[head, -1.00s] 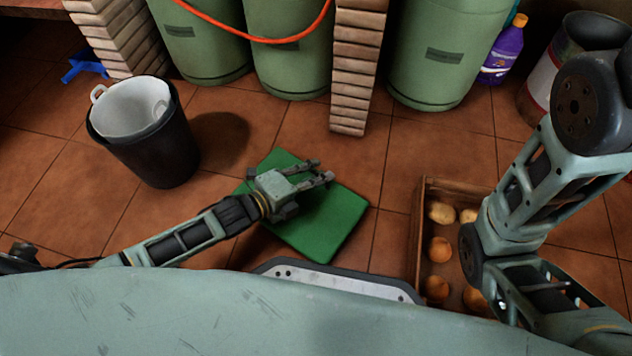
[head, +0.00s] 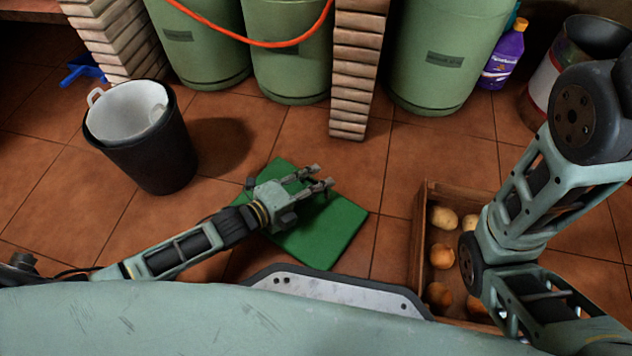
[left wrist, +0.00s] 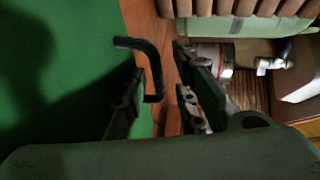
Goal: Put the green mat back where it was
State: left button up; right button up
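The green mat (head: 333,232) lies on the tiled floor in front of me, turned at an angle, in the head view. It also fills the left side of the left wrist view (left wrist: 55,80), with a dark shadow on it. My left gripper (head: 322,176) is over the mat's upper part in the head view, its two fingers apart. In the left wrist view the fingers (left wrist: 165,100) also stand apart. A black bent bar (left wrist: 150,60) shows between them; I cannot tell what it belongs to. My right arm is at the right; its gripper is not seen.
A black bin (head: 155,155) with a white basket (head: 125,112) in it stands left. Green cylinders (head: 445,55), a brick pillar (head: 356,80) and a purple bottle (head: 503,55) line the back. A wooden crate (head: 417,240) with round fruit is at right. Floor between is clear.

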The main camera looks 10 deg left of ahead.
pick_arm(q)
jog(key=p+v, duration=0.6)
jog(key=v, duration=0.4)
jog(key=shift+s+a+r, duration=0.2)
jog(key=shift+s, duration=0.05)
jog(key=shift+s+a+p, duration=0.35)
jog(key=shift+s+p, duration=0.05)
jog(key=shift+w+r, duration=0.1)
